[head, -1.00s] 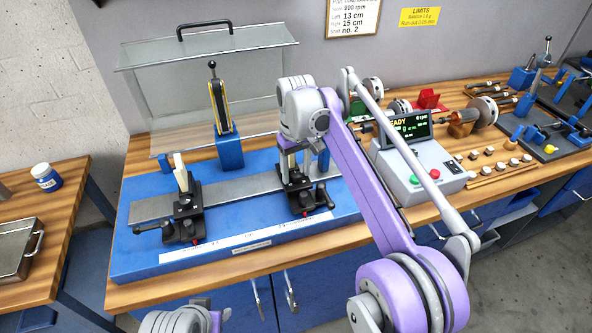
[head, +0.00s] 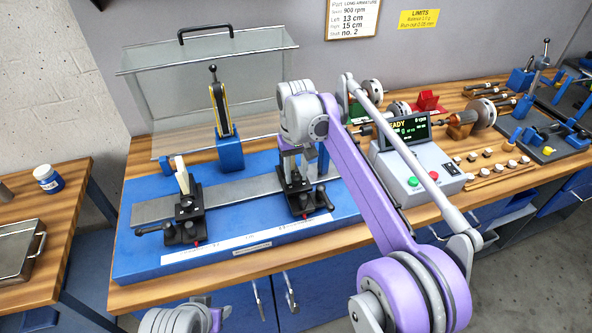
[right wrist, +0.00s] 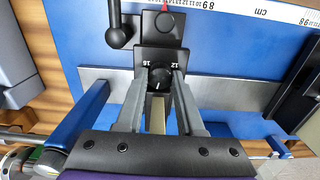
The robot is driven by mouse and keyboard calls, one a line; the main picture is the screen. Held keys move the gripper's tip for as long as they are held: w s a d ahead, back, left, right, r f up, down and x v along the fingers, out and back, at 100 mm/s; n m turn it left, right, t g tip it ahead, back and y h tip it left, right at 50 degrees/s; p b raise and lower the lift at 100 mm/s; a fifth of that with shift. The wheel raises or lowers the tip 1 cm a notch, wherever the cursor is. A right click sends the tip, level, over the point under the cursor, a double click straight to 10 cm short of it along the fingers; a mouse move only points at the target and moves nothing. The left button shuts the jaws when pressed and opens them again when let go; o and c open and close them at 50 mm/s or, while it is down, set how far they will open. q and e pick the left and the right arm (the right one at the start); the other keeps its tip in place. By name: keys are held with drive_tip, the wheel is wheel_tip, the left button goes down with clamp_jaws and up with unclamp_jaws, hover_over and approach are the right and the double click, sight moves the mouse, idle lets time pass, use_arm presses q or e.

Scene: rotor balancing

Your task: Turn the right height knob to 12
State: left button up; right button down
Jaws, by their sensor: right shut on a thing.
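The right height knob (right wrist: 160,79) is a small round black knob on the black right support (head: 299,196). In the right wrist view the numbers 16 and 12 are printed beside it, 16 on the left and 12 on the right. A pale mark shows on the knob, but I cannot read its exact setting. My right gripper (right wrist: 161,82) has one finger on each side of the knob and is shut on it. In the head view the right gripper (head: 291,160) is over the right support and hides the knob. My left arm's end shows at the bottom edge; its fingers are unclear.
The left support (head: 184,212) stands on the same rail of the blue base (head: 135,265). A clear guard (head: 160,85) stands behind. A grey control box (head: 425,165) with a lit display is at the right. A ruler strip (head: 215,247) runs along the front.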

sight(296, 176)
use_arm(q)
drive_tip(key=shift+w+r+p, duration=0.2)
drive_tip(key=shift+r+p, duration=0.25)
drive_tip(key=shift+r, duration=0.2)
drive_tip(key=shift+w+r+p, duration=0.15)
drive_tip(key=shift+r+p, duration=0.3)
drive_tip(key=shift+r, duration=0.15)
use_arm(e)
drive_tip(key=shift+m, duration=2.5)
drive_tip(key=c, duration=0.5)
unclamp_jaws()
use_arm(q)
drive_tip(key=shift+w+r+p, duration=0.2)
drive_tip(key=shift+r+p, duration=0.25)
drive_tip(key=shift+r, duration=0.15)
drive_tip(key=shift+w+r+p, duration=0.2)
drive_tip(key=shift+r+p, duration=0.2)
drive_tip(key=shift+r, duration=0.15)
use_arm(e)
wheel_tip(296, 176, up, 11)
drive_tip(key=shift+f, duration=0.1)
